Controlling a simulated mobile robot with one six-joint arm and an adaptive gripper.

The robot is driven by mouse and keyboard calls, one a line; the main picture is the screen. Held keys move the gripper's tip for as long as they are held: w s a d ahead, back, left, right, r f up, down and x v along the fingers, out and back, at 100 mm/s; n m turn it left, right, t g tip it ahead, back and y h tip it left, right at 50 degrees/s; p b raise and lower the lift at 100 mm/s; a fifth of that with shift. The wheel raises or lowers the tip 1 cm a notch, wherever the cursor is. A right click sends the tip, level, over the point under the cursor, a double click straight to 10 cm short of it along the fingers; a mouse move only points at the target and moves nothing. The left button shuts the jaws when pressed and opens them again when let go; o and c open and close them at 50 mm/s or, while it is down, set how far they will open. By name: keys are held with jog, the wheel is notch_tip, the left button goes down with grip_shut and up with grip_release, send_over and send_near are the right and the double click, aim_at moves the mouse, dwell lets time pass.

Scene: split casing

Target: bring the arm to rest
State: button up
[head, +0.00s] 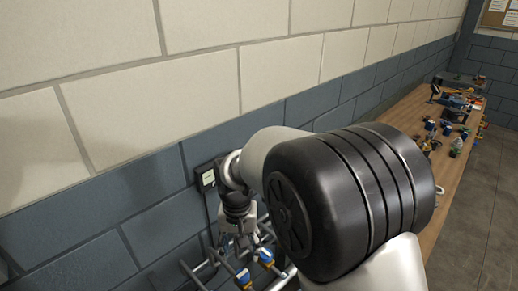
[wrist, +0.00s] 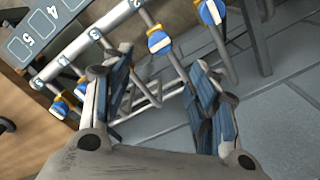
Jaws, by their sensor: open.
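My gripper (wrist: 160,82) shows in the wrist view with its two blue-padded fingers spread apart and nothing between them. In the head view my gripper (head: 243,240) is small and partly hidden beyond my large black-and-grey arm joint. It is low, close to the blue-grey part of the wall. In the wrist view a metal rack rail (wrist: 85,40) with numbered labels lies beyond the fingers. I cannot tell whether a finger touches the rack.
A block wall (head: 190,60) runs along the left and behind the arm. A wooden bench (head: 455,175) with several tools and parts extends to the far right. Grey floor (head: 490,230) is clear right of the bench. A numbered board (wrist: 35,35) is beside the rack.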

jog(key=s+d+r+t, duration=0.1)
jog(key=s+d+r, duration=0.2)
jog(key=d+r, duration=0.55)
jog(key=s+d+r+t, duration=0.1)
jog(key=s+d+r, duration=0.1)
jog(key=s+d, duration=0.4)
jog(key=s+d+r+t+b, duration=0.1)
jog(key=s+d+r+t, duration=0.1)
jog(key=s+d, duration=0.5)
jog(key=s+r, duration=0.1)
jog(key=s, duration=0.4)
jog(key=shift+s+d+r+t, duration=0.2)
jog(key=shift+d+r+t, duration=0.05)
jog(key=shift+t, duration=0.05)
jog(key=shift+w, duration=0.1)
